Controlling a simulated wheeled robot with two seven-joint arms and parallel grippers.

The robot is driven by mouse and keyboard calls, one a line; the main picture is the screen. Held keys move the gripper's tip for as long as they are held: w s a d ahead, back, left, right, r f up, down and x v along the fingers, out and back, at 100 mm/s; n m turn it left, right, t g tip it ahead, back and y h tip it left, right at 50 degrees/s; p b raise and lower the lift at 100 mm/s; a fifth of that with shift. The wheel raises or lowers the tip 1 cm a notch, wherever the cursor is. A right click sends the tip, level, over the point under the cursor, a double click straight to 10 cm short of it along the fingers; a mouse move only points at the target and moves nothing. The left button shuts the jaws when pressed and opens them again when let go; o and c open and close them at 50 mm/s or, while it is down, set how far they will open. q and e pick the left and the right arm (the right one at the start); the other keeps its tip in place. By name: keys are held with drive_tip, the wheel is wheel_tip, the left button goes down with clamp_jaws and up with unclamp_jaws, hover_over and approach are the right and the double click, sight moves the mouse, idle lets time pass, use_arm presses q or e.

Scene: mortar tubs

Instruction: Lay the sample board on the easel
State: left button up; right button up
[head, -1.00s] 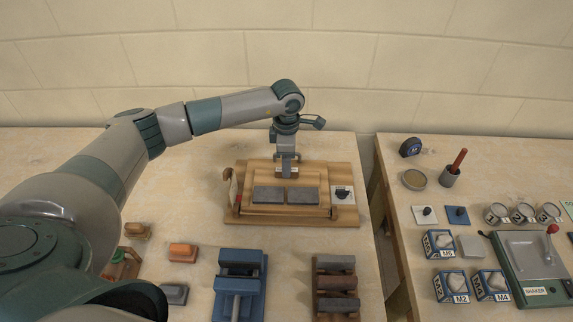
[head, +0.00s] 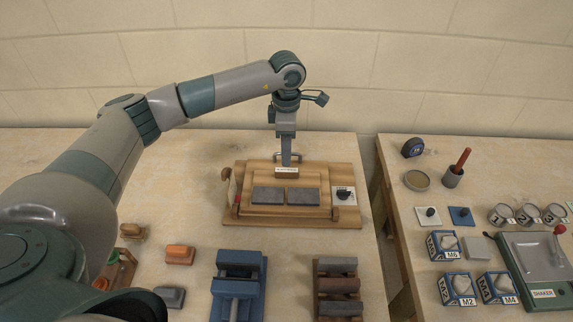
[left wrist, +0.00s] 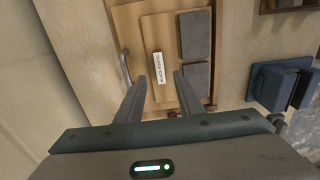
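The sample board is a wooden panel (head: 265,182) with two grey slabs and a white label. It lies on a larger wooden stand (head: 346,217), which looks like the easel. Whether the board lies flat or slightly tilted I cannot tell. In the left wrist view the board (left wrist: 155,32) shows its label and both dark slabs. My left gripper (head: 287,164) is just above and behind the board's labelled edge in the head view. My right gripper is not in view.
A blue vise (head: 239,283) and a rack of bars (head: 337,285) stand in front of the stand. Orange (head: 180,254) and grey (head: 170,297) blocks lie left. A gap separates the right table, which holds a shaker (head: 538,270), cups and boxes.

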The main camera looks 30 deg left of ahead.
use_arm(q)
wheel_tip(320, 180, up, 6)
drive_tip(key=shift+b, duration=1)
idle(1.7)
